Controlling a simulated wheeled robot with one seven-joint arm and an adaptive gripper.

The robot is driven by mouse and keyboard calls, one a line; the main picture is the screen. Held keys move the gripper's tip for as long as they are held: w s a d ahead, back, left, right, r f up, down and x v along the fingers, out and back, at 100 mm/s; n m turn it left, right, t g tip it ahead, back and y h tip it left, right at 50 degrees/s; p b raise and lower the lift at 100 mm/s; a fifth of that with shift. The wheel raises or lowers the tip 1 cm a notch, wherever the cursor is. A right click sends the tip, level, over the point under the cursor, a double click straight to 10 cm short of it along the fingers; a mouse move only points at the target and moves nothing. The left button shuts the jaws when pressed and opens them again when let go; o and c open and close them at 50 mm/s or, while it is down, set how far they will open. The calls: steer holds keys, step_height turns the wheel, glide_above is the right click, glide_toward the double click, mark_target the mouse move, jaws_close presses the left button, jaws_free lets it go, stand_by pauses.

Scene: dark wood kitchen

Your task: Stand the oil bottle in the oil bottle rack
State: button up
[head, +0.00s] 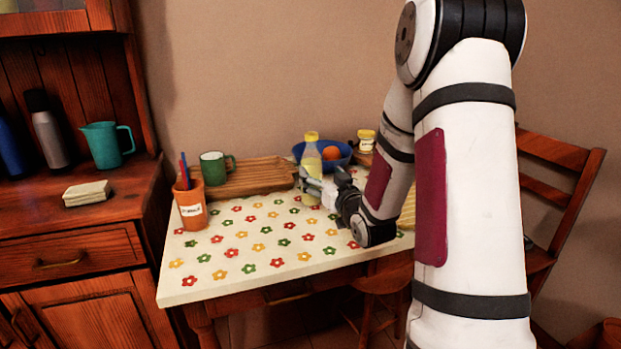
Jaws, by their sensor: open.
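The oil bottle (310,158), clear with pale yellow contents and a yellow cap, stands upright on the flowered table, left of the blue bowl. My gripper (309,184) is open at the bottle's lower part, its fingers pointing left. The fingers overlap the bottle in this view, and I cannot tell whether they touch it. A small wooden holder (363,158) at the back right, partly hidden by my arm, has a yellow-lidded jar (366,141) at it. It may be the oil bottle rack, but I cannot tell for sure.
A blue bowl (337,159) with an orange fruit is close behind the bottle. A ribbed wooden tray (245,181), a green mug (213,168) and an orange pen cup (190,208) stand to the left. The table's front left (215,285) is clear. A chair stands right.

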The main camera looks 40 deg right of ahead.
mark_target(315, 171)
steer(key=x, duration=0.2)
steer(key=shift+w, duration=0.35)
steer(key=x, duration=0.2)
steer(key=b+x, duration=0.1)
steer(key=x, duration=0.1)
steer(key=shift+f, duration=0.4)
steer(key=shift+w+d, duration=0.1)
steer(key=shift+w, duration=0.45)
steer(key=c, duration=1.6)
steer(key=shift+r, duration=0.15)
steer(key=shift+c, duration=0.4)
steer(key=shift+r, duration=0.1)
